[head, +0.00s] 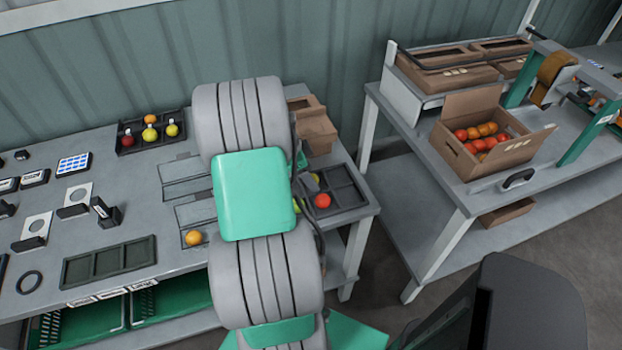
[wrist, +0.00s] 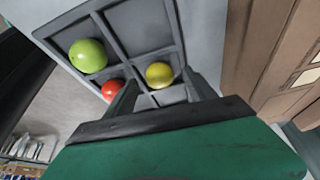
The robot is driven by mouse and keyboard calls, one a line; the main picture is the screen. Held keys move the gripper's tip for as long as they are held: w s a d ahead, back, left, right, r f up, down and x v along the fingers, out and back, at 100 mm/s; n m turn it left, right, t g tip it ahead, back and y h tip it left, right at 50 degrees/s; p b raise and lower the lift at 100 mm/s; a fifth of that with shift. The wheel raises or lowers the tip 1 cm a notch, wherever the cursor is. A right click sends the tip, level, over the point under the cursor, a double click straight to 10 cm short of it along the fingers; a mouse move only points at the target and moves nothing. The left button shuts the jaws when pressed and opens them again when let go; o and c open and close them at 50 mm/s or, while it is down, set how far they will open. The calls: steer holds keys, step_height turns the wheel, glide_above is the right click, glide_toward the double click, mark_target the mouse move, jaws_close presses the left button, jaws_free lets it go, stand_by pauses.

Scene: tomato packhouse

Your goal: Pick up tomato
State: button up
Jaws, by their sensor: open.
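In the wrist view, my gripper (wrist: 159,80) is open, its two dark fingers pointing at a divided grey tray (wrist: 105,30). A yellow tomato (wrist: 159,75) shows between the fingertips; I cannot tell whether they touch it. A red tomato (wrist: 112,89) lies just left of the left finger, partly hidden by it. A green tomato (wrist: 88,56) sits in a compartment farther left. In the head view, the tray (head: 348,195) is at the table's right end, with a red tomato (head: 323,201) visible.
An orange tomato (head: 193,238) lies on the table left of my arm. A black tray (head: 127,150) with several fruits stands at the back. A cardboard box (head: 315,125) stands behind the divided tray. A box of tomatoes (head: 457,150) is on the right table, across a gap.

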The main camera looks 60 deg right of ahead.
steer(key=shift+f, duration=0.15)
steer(key=c, duration=1)
